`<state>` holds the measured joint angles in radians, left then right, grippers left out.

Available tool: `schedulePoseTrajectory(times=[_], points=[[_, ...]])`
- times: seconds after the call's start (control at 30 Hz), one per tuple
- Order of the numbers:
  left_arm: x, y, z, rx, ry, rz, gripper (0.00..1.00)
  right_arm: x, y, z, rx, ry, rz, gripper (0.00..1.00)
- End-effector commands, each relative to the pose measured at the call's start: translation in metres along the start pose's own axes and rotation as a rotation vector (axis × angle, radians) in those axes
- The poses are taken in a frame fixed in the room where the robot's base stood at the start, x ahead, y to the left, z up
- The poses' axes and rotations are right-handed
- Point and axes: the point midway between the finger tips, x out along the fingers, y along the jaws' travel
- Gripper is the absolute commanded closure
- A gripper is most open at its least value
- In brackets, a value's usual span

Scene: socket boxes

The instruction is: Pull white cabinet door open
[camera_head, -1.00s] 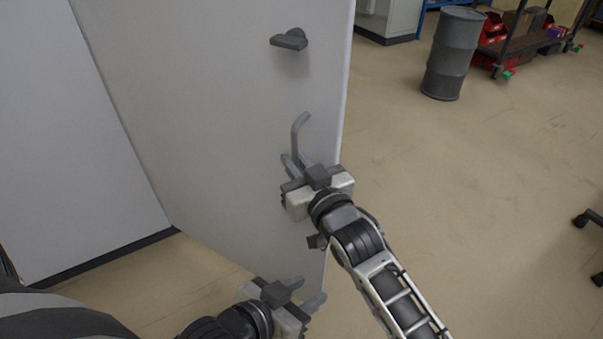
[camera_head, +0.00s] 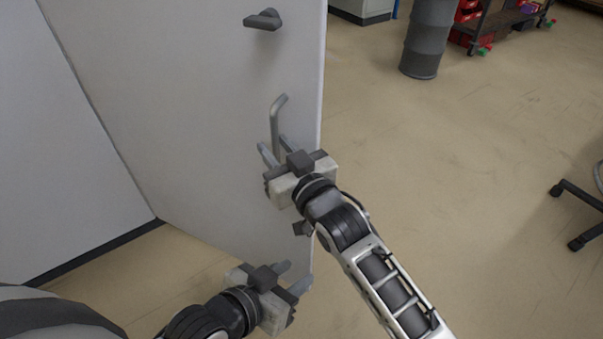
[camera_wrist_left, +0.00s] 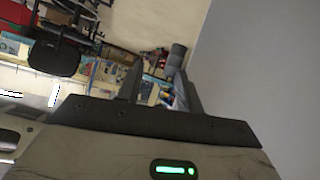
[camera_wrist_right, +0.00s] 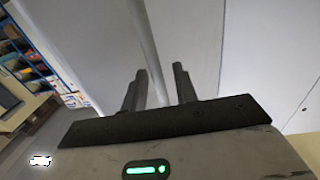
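The white cabinet door (camera_head: 190,100) stands at an angle to a white panel on its left. Its upright grey bar handle (camera_head: 276,122) is bent at the top, and it also shows in the right wrist view (camera_wrist_right: 147,35). My right gripper (camera_head: 277,150) is open, with one finger on each side of the handle; whether they touch it I cannot tell. My left gripper (camera_head: 292,277) is open and empty, low by the door's free edge. In the left wrist view the door (camera_wrist_left: 260,60) lies beside the right finger; contact there is unclear.
A dark latch knob (camera_head: 264,19) sits above the handle. The white panel (camera_head: 50,150) stands at left. A grey drum (camera_head: 428,40), a cart with red bins (camera_head: 490,22) and a chair base (camera_head: 578,215) are at right. The floor between is clear.

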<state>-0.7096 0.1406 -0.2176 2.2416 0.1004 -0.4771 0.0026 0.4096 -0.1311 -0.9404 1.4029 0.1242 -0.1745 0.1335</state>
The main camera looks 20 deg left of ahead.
Motion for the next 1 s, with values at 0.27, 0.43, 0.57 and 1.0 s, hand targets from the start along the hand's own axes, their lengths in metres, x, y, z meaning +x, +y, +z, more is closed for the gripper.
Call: schedulePoseTrajectory(times=[0.27, 0.43, 0.57, 1.0], points=[[-0.003, 0.001, -0.003, -0.005, -0.011, 0.0, 0.64, -0.065, 0.0, 0.0, -0.001, -0.004, 0.0, 0.71], [-0.004, 0.001, -0.003, -0.007, -0.014, -0.001, 0.64, -0.104, -0.001, 0.0, -0.001, -0.004, -0.002, 0.71], [-0.004, 0.001, -0.003, -0.008, -0.015, -0.001, 0.64, -0.127, -0.001, 0.0, -0.001, -0.002, -0.003, 0.71], [-0.003, 0.0, -0.003, -0.01, -0.017, -0.004, 0.64, -0.146, -0.001, -0.001, -0.001, 0.001, -0.003, 0.71]])
